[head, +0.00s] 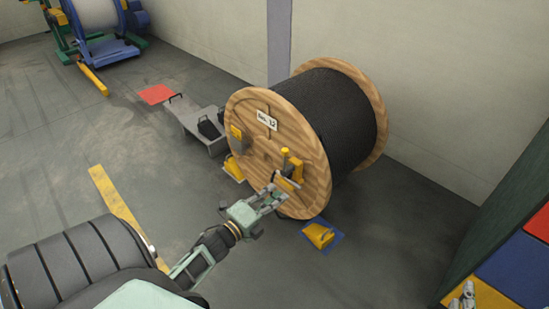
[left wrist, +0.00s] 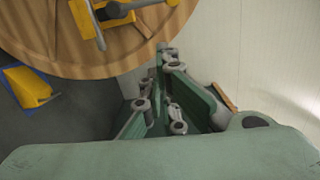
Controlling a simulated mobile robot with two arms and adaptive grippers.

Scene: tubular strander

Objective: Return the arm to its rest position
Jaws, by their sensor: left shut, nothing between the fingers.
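My left arm reaches in from the lower left in the head view. Its left gripper (head: 283,187) is shut and empty, with its fingertips in front of the lower face of a large wooden cable reel (head: 245,150). The fingertips are close to a yellow and grey fitting (head: 292,167) on the reel face; I cannot tell whether they touch it. In the left wrist view the left gripper (left wrist: 165,75) points towards the reel's wooden flange (left wrist: 190,25), with the fitting (left wrist: 130,8) at the top.
A yellow chock on a blue mat (head: 319,235) lies by the reel's front; another yellow chock (head: 234,168) is at its left. A grey low bench (head: 190,120) and red mat (head: 156,94) lie behind. A dark green unit with coloured panels (head: 515,265) stands right. Open floor lies left.

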